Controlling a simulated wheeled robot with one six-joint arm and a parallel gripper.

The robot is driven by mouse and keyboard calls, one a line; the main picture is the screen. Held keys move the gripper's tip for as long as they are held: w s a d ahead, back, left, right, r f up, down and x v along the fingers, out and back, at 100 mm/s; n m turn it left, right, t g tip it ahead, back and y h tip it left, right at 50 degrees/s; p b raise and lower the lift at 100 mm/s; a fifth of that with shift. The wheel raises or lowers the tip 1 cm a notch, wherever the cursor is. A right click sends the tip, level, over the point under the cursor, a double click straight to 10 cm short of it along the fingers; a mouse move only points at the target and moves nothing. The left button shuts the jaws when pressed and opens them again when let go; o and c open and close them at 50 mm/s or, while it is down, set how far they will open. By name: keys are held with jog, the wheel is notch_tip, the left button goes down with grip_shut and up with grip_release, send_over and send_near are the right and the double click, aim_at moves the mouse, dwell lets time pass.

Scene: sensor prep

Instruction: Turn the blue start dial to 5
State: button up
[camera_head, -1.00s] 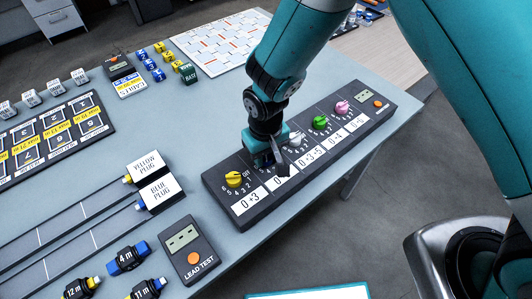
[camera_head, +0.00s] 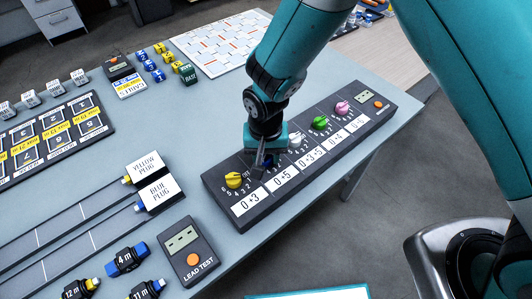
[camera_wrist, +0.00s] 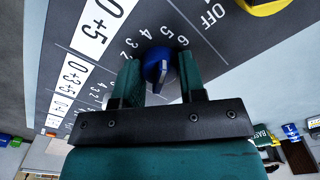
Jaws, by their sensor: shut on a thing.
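A yellow dial (camera_head: 234,180) is close on the left of the same panel (camera_head: 250,214). White (camera_head: 296,139), green (camera_head: 320,122) and pink (camera_head: 342,107) dials line up to the right. A lead tester (camera_head: 188,250) lies on the table at front.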

jog(key=o, duration=0.9)
notch_tip(320, 180, up, 18)
jog(key=shift+f+b, duration=0.25)
jog(key=shift+b, duration=0.4)
jog(key=s+d+r+n+y, duration=0.1)
jog(key=s+d+r+n, duration=0.1)
jog(key=s+d+r, duration=0.1)
jog(key=s+d+r+n+y, duration=0.1)
jog(key=s+d+r+n, duration=0.2)
jog(key=s, duration=0.4)
jog(key=s+d+r+n+y, duration=0.2)
jog(key=s+d+r+n, duration=0.1)
jog(key=s+d, duration=0.2)
jog(key=shift+s+d+r, duration=0.25)
jog(key=shift+s+d, duration=0.1)
jog(key=shift+s, duration=0.25)
